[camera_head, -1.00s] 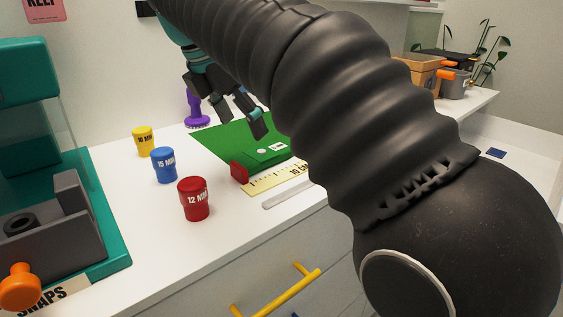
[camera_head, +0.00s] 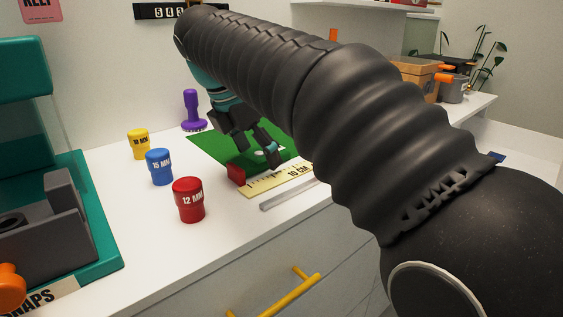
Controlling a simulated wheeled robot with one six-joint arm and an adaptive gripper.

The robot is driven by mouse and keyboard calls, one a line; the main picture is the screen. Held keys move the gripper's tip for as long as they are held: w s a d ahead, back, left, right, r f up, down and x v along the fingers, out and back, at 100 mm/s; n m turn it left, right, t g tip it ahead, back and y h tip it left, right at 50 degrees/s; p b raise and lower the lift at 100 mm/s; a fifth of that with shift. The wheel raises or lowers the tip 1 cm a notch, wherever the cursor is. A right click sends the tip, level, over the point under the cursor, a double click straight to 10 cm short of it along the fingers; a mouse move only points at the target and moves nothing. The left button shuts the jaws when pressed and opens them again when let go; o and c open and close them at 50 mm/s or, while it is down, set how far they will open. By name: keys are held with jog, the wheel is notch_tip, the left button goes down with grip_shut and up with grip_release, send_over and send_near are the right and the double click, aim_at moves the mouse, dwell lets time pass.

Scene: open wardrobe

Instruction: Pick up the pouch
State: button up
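The pouch (camera_head: 209,148) looks like a flat green piece lying on the white counter, with a pale round spot near its front. My gripper (camera_head: 257,153) is over the front part of the pouch, pointing down. Its two dark fingers are apart, with nothing seen between them. The fingers and my arm hide the pouch's middle and right side. I cannot tell whether the fingertips touch it.
A red block (camera_head: 235,174) and a yellow ruler (camera_head: 272,179) lie at the pouch's front edge. Red (camera_head: 188,199), blue (camera_head: 159,166) and yellow (camera_head: 138,143) cups stand left. A purple tool (camera_head: 192,110) stands behind. A teal machine (camera_head: 95,225) fills the left side.

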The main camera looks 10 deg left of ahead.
jog(key=shift+a, duration=0.1)
jog(key=c, duration=1.1)
